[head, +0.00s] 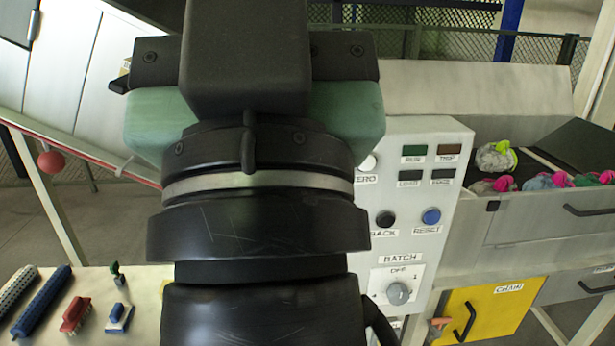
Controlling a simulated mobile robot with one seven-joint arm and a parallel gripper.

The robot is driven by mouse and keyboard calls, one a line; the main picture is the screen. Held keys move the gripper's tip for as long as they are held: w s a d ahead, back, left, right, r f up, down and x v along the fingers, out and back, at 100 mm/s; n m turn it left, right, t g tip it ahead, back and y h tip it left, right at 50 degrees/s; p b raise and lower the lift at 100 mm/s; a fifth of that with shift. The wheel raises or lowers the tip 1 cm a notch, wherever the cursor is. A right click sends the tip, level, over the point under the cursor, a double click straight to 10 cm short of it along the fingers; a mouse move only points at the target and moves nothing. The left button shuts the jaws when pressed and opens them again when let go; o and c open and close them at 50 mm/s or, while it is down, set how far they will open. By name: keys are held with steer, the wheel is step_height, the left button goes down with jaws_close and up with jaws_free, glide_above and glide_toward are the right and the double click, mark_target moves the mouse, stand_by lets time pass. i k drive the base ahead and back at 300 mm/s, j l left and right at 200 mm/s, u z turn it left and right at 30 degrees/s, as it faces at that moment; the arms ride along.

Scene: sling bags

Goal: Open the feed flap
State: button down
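My gripper (247,65) is seen from behind at the top middle, past my large black wrist. Its fingers are hidden, so I cannot tell whether it is open or holds anything. No label that I can read names the feed flap, so I cannot tell which part it is. On the right, a grey metal front (545,222) has a black bar handle (590,210). Below it is a shut yellow door (490,310) marked CHAIN with a black handle, and a grey door (575,287) with a handle and an unreadable label.
A control panel (455,205) with buttons and a BATCH knob (398,293) stands just right of my arm. Bundled bags (540,182) lie in the trough above the grey front. A red ball (51,162) hangs at left.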

mark_target(540, 214)
steer(key=i+l, duration=0.1)
steer(key=l, duration=0.35)
steer(key=i+l, duration=0.1)
steer(key=l, duration=0.4)
steer(key=i+l, duration=0.1)
steer(key=l, duration=0.35)
steer(key=i+l, duration=0.1)
steer(key=l, duration=0.4)
steer(key=i+l, duration=0.1)
steer(key=l, duration=0.35)
steer(key=i+l, duration=0.1)
steer(key=l, duration=0.4)
steer(key=i+l, duration=0.1)
steer(key=l, duration=0.35)
steer(key=z, duration=0.05)
